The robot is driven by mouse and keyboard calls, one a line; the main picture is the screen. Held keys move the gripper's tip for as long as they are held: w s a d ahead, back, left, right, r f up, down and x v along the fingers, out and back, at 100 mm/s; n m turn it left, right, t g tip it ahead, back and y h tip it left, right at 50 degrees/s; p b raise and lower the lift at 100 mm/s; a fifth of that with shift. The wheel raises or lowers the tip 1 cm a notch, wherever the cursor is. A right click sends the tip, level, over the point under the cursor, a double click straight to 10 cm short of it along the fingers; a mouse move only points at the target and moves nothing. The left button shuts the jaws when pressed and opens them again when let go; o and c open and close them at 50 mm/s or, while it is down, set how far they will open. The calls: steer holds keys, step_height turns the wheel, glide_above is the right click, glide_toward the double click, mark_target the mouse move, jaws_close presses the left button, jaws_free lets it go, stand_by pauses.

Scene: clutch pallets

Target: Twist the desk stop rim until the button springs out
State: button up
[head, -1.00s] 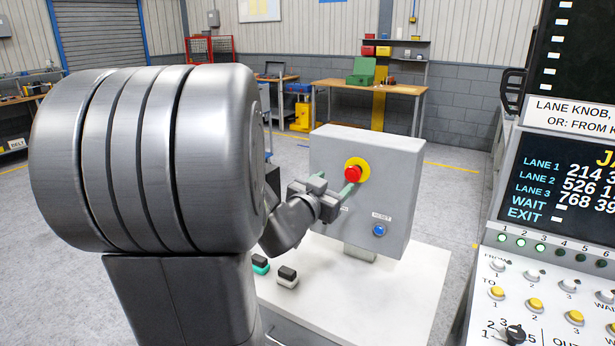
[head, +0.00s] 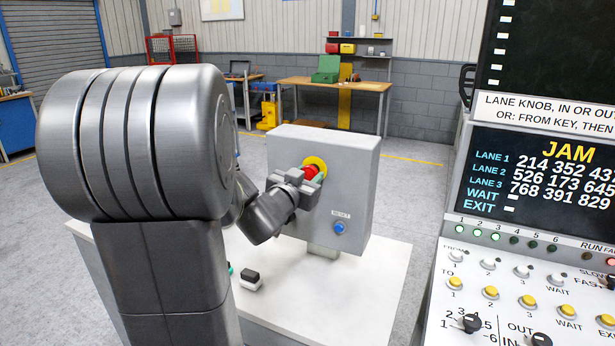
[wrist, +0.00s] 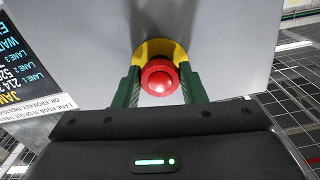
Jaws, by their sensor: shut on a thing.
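The desk stop is a red button (head: 309,173) on a yellow ring (head: 319,163), on the front of a grey box on a white desk. In the wrist view the red button (wrist: 159,77) sits between the two green fingers of my gripper (wrist: 160,88), with the yellow ring (wrist: 160,47) behind it. My gripper (head: 312,183) is shut on the red button's rim, one finger at each side. In the head view my gripper hides part of the button. Whether the button is in or out I cannot tell.
The grey box (head: 352,165) also carries a blue reset button (head: 339,228). A small black-topped switch (head: 250,277) stands on the white desk (head: 330,300). A control console (head: 545,230) reading JAM stands close at the right.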

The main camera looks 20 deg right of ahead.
steer(key=shift+m, duration=0.3)
steer(key=m+b, duration=0.2)
steer(key=m, duration=0.1)
steer(key=shift+f, duration=0.1)
steer(key=shift+m+b, duration=1.05)
steer(key=shift+m, duration=0.85)
steer(key=shift+r, duration=0.2)
steer(key=o, duration=1)
steer(key=v, duration=1.3)
steer(key=shift+s+a, duration=0.2)
steer(key=shift+a, duration=0.2)
